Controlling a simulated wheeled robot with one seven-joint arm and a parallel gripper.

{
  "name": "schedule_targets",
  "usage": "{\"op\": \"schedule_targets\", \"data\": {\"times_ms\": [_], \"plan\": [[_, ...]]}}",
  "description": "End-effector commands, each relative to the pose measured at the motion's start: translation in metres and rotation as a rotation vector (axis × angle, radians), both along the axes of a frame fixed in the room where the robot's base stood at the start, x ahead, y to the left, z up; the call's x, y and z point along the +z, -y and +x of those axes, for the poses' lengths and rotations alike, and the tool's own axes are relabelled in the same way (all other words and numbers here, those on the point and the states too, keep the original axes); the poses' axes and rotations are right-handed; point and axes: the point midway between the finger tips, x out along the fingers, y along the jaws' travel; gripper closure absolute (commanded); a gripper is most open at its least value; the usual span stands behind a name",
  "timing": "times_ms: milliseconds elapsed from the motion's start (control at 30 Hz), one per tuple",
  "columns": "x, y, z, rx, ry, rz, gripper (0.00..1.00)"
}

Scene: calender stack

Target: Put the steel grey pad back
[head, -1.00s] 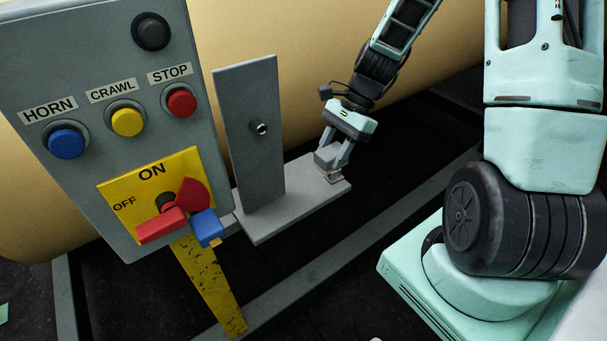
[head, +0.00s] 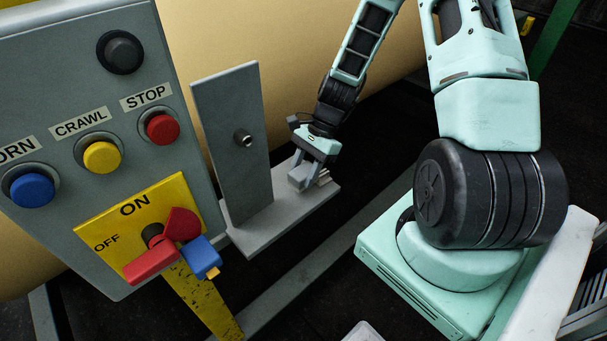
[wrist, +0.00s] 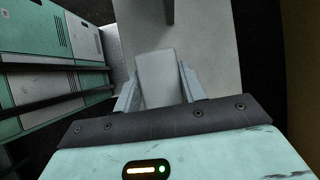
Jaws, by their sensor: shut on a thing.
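The steel grey pad (wrist: 155,80) is a plain light grey block between the fingers of my gripper (wrist: 155,90) in the wrist view. In the head view my gripper (head: 312,172) is shut on the pad (head: 300,177), over the right part of a grey shelf plate (head: 265,228). I cannot tell whether the pad touches the plate. A small ridged metal piece (head: 323,179) shows beside the pad at the fingers. A grey upright plate (head: 230,170) with a round stud (head: 243,137) rises from the left part of the shelf plate.
A grey control box (head: 60,100) with several buttons and a yellow switch plate (head: 95,215) stands at left. A blue padlock (head: 202,258) hangs at the red switch. A large tan roll (head: 290,50) lies behind. A yellow post (head: 205,305) runs below.

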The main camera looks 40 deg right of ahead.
Motion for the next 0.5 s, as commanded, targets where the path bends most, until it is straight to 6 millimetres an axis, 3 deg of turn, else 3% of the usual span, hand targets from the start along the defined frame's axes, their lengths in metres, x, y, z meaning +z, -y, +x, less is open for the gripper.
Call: {"op": "schedule_targets", "data": {"times_ms": [133, 500], "plan": [[-0.015, -0.001, -0.001, 0.001, -0.002, 0.002, 0.84], [-0.019, 0.0, 0.0, 0.0, 0.0, 0.0, 0.84]]}}
